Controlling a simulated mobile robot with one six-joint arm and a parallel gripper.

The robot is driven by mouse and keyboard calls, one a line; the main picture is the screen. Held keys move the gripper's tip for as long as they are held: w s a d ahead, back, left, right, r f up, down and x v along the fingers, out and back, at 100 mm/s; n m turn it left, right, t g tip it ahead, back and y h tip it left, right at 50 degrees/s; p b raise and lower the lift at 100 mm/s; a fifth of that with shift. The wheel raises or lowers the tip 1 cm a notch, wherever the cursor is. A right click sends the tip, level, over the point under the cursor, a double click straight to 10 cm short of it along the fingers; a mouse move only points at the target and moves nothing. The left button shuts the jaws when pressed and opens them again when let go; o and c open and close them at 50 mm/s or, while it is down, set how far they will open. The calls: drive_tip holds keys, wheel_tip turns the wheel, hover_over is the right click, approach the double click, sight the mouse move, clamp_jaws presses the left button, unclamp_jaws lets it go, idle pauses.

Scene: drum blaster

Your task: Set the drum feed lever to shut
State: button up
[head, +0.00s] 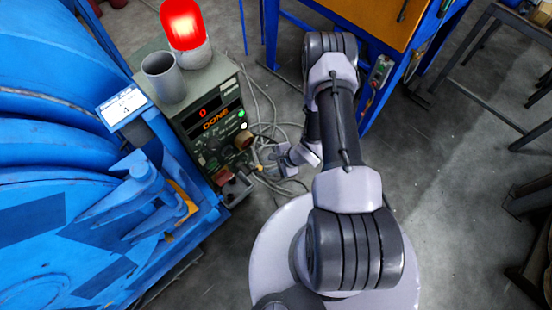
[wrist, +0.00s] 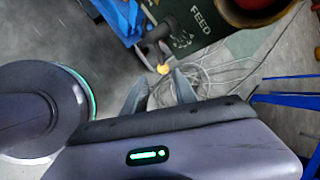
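The drum feed lever (wrist: 156,38) is a dark arm with a yellow knob at its end, beside the white word FEED on the green control box (wrist: 195,25). In the head view the yellow knob of the lever (head: 259,168) shows low on the right side of the control box (head: 212,112). My gripper (wrist: 160,80) has its two grey fingers spread, with the knob just beyond and between their tips. In the head view my gripper (head: 268,160) is close beside the knob. I cannot tell whether they touch.
A lit red lamp (head: 185,25) and a grey cup (head: 163,77) are on top of the box. Its display (head: 214,118) reads 0 and DONE. Loose cables (head: 285,135) lie on the floor. The blue drum machine (head: 60,190) is at left, a blue-framed bench (head: 370,90) behind.

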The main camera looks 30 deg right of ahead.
drive_tip(key=v, duration=0.4)
drive_tip(key=shift+s+r+p, duration=0.1)
drive_tip(key=shift+p, duration=0.3)
drive_tip(key=w+d+r+n+h+b, duration=0.15)
drive_tip(key=w+d+r, duration=0.25)
drive_tip(key=r, duration=0.5)
drive_tip(key=w+d+r+n+h, duration=0.3)
drive_tip(key=w+r, duration=0.2)
drive_tip(key=r, duration=0.4)
wheel_tip(320, 180, up, 15)
drive_tip(key=s+a+n+h, duration=0.2)
drive_tip(key=s+n, duration=0.1)
drive_tip(key=s+a+r+n+y+b, duration=0.1)
drive_tip(key=s+a+r+n+y, duration=0.1)
drive_tip(key=s+a+r, duration=0.5)
drive_tip(key=s+a+r+n+t+y+b, duration=0.1)
drive_tip(key=s+a+r+n+y, duration=0.1)
drive_tip(key=s+a+r+n, duration=0.2)
drive_tip(key=s+a+r, duration=0.3)
drive_tip(key=s+a, duration=0.1)
drive_tip(key=s, duration=0.4)
drive_tip(key=shift+n, duration=0.35)
